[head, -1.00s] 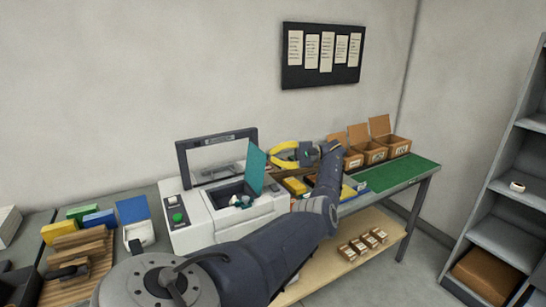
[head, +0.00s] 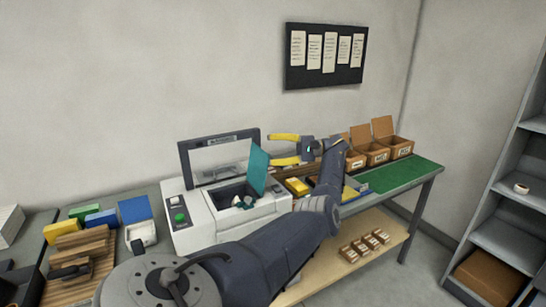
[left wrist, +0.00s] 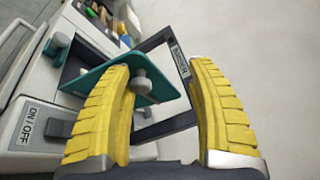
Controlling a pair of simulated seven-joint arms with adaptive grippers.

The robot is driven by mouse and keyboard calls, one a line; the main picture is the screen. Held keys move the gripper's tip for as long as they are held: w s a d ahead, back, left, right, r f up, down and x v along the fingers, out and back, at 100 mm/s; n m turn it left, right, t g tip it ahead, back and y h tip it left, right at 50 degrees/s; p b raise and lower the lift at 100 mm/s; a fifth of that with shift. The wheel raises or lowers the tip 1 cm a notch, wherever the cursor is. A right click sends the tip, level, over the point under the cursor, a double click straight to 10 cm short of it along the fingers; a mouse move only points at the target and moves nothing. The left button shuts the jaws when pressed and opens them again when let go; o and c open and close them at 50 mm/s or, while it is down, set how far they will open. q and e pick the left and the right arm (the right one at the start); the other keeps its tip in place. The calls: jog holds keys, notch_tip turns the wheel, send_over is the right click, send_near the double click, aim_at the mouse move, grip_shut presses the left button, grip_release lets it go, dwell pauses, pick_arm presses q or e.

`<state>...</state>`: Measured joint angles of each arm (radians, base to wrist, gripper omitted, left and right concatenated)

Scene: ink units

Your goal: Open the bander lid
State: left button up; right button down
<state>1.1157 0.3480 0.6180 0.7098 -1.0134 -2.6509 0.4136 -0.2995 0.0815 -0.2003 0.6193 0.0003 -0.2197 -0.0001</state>
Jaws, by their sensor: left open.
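The bander (head: 210,225) is a white machine with a dark upright frame (head: 184,165), left of centre on the bench. Its teal lid (head: 258,170) stands raised and steeply tilted, with the dark opening below it exposed. In the left wrist view the lid (left wrist: 100,82) carries a round grey knob (left wrist: 142,84). My left gripper (head: 271,150) has yellow fingers spread apart and is at the right of the lid. In the left wrist view the knob shows between the fingers, close to the left one, which overlaps the lid's edge; I cannot tell whether they touch. My right gripper is out of view.
Cardboard boxes (head: 376,153) and a green mat (head: 405,176) are on the bench to the right. Coloured blocks and a wooden rack (head: 85,250) are at the left. A grey shelf unit (head: 505,235) stands far right.

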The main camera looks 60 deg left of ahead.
pick_arm(q)
notch_tip(320, 180, up, 8)
jog(key=shift+f, duration=0.25)
dwell(0.5)
